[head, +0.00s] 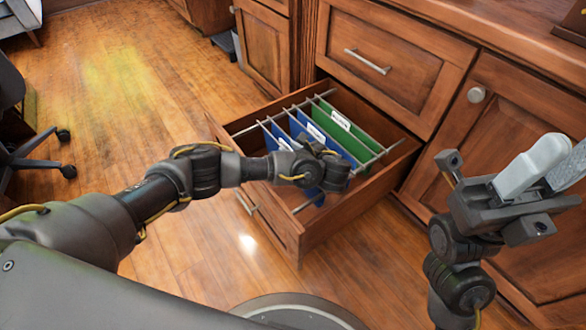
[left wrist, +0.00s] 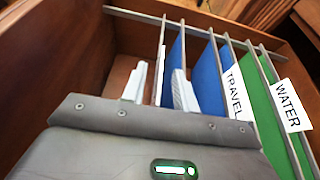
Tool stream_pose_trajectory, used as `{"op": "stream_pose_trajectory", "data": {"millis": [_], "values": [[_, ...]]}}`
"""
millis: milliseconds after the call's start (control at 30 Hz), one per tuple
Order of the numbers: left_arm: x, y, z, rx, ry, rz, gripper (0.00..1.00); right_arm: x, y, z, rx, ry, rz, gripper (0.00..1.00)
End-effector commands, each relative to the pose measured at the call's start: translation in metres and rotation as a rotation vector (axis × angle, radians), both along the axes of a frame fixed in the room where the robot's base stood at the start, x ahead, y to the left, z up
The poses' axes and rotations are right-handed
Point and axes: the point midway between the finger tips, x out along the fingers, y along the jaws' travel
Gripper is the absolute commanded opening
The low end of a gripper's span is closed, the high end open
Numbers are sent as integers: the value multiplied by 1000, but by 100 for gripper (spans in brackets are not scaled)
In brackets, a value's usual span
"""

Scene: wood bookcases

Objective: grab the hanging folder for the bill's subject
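An open wooden drawer (head: 290,232) holds hanging folders on metal rails. Two blue folders (head: 317,135) hang at the left and a green folder (head: 350,135) at the right. In the left wrist view, a blue folder (left wrist: 207,85) carries a TRAVEL label (left wrist: 235,95) and the green folder (left wrist: 280,110) a WATER label (left wrist: 291,105). The leftmost blue folder's (left wrist: 173,68) label cannot be read. My left gripper (head: 325,168) is over the drawer, its open fingers (left wrist: 159,88) either side of that folder's edge. My right gripper (head: 545,172) appears open and empty, right of the drawer. No bill is visible.
Closed cabinet fronts (head: 500,130) stand behind and right of the drawer, under a wooden counter (head: 500,35). A dark office chair (head: 30,155) is at the left. The wooden floor (head: 120,100) left of the drawer is clear.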

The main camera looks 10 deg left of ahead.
Motion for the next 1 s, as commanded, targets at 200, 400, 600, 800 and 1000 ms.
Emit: {"op": "stream_pose_trajectory", "data": {"millis": [200, 400, 600, 800, 1000], "values": [[10, 13, -7, 1, 1, 1, 29, -3, 5, 2, -5, -27, 17, 36], [10, 13, -7, 1, 1, -1, 29, -3, 5, 3, -5, -27, 18, 36], [10, 13, -7, 1, 1, -1, 4, -3, 5, 3, -6, -26, 18, 36], [10, 13, -7, 1, 1, -1, 0, -3, 5, 3, -6, -26, 18, 36], [10, 13, -7, 1, 1, 0, 0, -3, 5, 3, -6, -26, 18, 36]]}}
